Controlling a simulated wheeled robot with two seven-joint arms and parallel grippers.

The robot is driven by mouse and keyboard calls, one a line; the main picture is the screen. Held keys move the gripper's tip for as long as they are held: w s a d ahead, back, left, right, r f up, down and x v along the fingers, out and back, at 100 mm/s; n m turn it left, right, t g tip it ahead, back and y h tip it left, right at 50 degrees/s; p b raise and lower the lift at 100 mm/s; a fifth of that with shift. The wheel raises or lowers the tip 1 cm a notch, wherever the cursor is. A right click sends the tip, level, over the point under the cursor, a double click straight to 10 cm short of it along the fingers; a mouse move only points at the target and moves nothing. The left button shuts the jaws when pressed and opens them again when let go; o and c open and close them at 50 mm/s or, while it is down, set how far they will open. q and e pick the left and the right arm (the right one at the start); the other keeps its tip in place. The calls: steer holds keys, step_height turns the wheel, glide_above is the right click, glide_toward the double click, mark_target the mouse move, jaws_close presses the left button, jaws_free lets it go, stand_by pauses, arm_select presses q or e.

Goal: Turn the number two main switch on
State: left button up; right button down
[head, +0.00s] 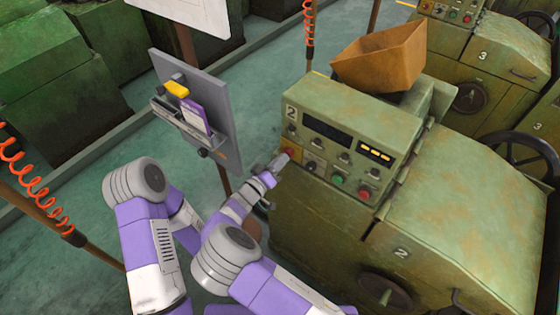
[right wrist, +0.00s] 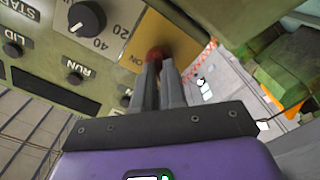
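The number two machine (head: 420,215) has a green control box marked 2. Its main switch is a red knob on a yellow plate at the panel's left end (head: 291,153), and it also shows in the right wrist view (right wrist: 155,54). The word ON is printed on the plate left of the knob in that view. My right gripper (head: 280,161) is at this switch; in the wrist view its fingers (right wrist: 159,75) are close together with the tips around the knob. The fingers hide most of the knob, so I cannot tell its turned position. My left gripper is not visible.
Beside the switch are a dial (right wrist: 87,18), a RUN knob (right wrist: 75,72), a green button (head: 338,180) and a red button (head: 364,193). A grey board (head: 222,105) on a post stands left of the panel. A brown hopper (head: 385,58) sits above. Number three machines are behind.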

stand_by(0.3)
steer(key=shift+d+m+b, duration=0.1)
steer(key=shift+m+b, duration=8.65)
steer(key=shift+m, duration=0.35)
steer(key=c, duration=1.2)
jaws_free()
